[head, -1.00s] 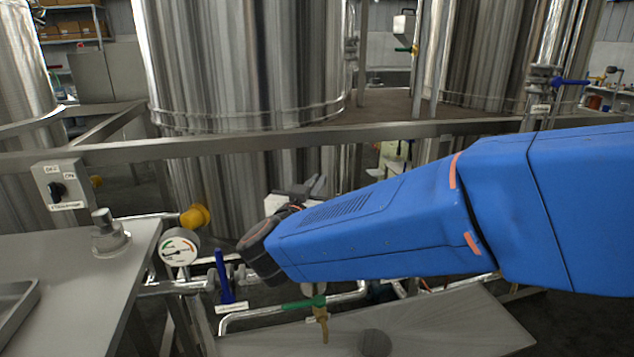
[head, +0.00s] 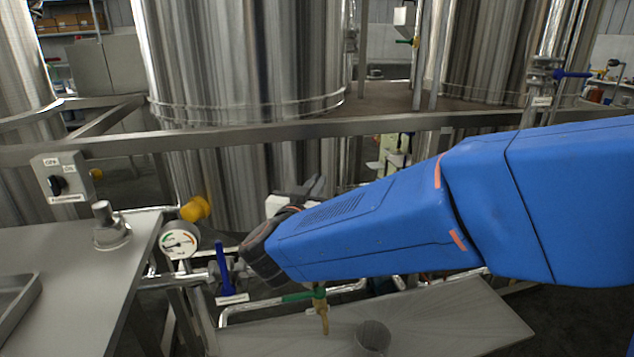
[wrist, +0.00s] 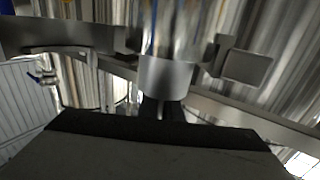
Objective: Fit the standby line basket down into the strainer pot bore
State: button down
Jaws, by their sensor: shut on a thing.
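My gripper shows in the wrist view (wrist: 160,108) as dark fingers closed at the lower end of a shiny upright metal piece with a pale band, which I take to be the basket (wrist: 166,76). The piece is blurred. In the head view the fingers and basket are hidden by my blue arm; only a pale block and dark grey parts show beyond my wrist. A short round grey cylinder (head: 373,337), perhaps the strainer pot, stands on the low sloping plate at the bottom. I cannot see into its bore, and the basket is not seen in it.
A metal rail (head: 270,138) crosses before the big tanks. A grey table (head: 60,260) stands left.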

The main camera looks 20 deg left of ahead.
jog(key=shift+f, duration=1.5)
jog(key=c, duration=1.9)
grip_release()
jog(key=shift+f, duration=0.1)
jog(key=shift+o, duration=0.2)
jog(key=s, duration=1.7)
jog(key=shift+s+d, duration=0.2)
